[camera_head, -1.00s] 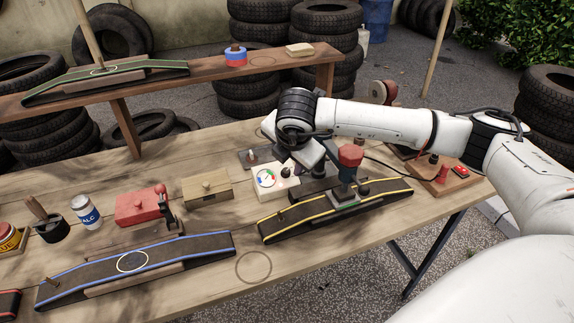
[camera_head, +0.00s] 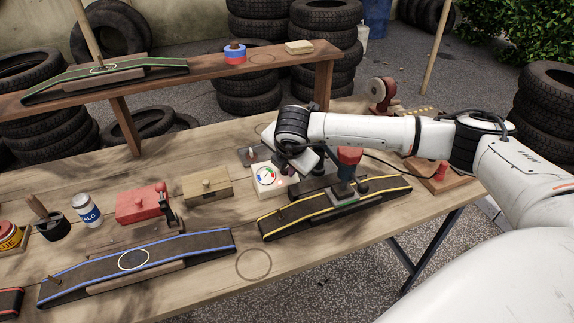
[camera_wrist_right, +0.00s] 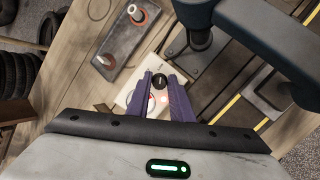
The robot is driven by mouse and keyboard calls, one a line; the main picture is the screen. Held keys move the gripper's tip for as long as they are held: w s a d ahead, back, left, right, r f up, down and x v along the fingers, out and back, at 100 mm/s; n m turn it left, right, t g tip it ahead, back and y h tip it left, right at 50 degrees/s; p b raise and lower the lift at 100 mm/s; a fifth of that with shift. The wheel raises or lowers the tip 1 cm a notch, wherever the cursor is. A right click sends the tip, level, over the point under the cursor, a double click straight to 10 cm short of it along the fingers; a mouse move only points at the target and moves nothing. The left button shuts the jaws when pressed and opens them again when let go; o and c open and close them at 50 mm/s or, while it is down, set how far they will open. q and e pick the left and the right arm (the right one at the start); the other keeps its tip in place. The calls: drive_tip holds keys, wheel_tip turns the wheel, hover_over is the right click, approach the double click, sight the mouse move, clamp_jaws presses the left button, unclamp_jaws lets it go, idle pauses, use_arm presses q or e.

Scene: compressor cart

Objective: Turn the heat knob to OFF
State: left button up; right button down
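The black heat knob (camera_wrist_right: 159,81) sits on a white control box (camera_wrist_right: 141,98), which has a round dial and a small lit red spot. In the head view the box (camera_head: 266,183) stands on the wooden table, with the knob hidden behind my right wrist. My right gripper (camera_wrist_right: 161,76) points down at the box, and it shows in the head view (camera_head: 285,168) just over the box's right side. Its purple fingers are apart, with the knob seen between their tips. I cannot tell whether they touch it. My left gripper is not in view.
A yellow-edged ramp (camera_head: 290,222) carrying a red-topped device (camera_head: 350,155) stands right beside the box. A wooden box (camera_head: 207,186) is to its left. A grey plate with pegs (camera_wrist_right: 120,45) lies behind. A blue-edged ramp (camera_head: 190,250) is in front. Bare tabletop lies near the front edge.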

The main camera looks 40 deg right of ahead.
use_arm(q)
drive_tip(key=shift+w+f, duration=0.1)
